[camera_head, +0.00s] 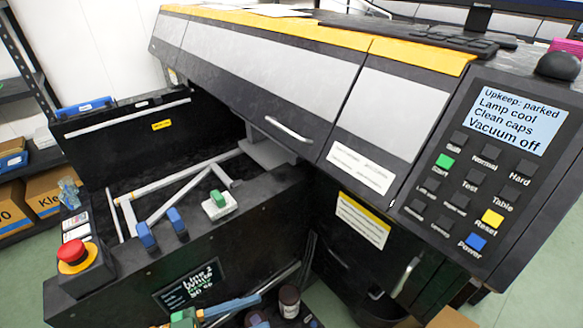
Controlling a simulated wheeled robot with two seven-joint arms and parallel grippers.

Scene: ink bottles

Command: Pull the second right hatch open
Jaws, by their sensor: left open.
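A large dark printer stands across the view, with grey cover panels (275,75) under a yellow strip. A curved silver handle (288,130) sits on the wide front panel. A narrower grey panel (375,115) lies to its right. Below, dark hatches carry a yellow-edged label (362,220) and a slim silver handle (405,276). The lower hatches look shut, though their bottom edges are dark and cut off. My left gripper is hard to pick out against the dark parts, and I see no contact with a handle. My right gripper does not show.
A red stop button (76,254) stands on the left front corner. A control panel (472,165) with a lit screen is at the right. A dark bottle (289,302) and coloured items crowd the bottom edge. Shelves with boxes (45,190) stand at the left. Green floor shows beyond.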

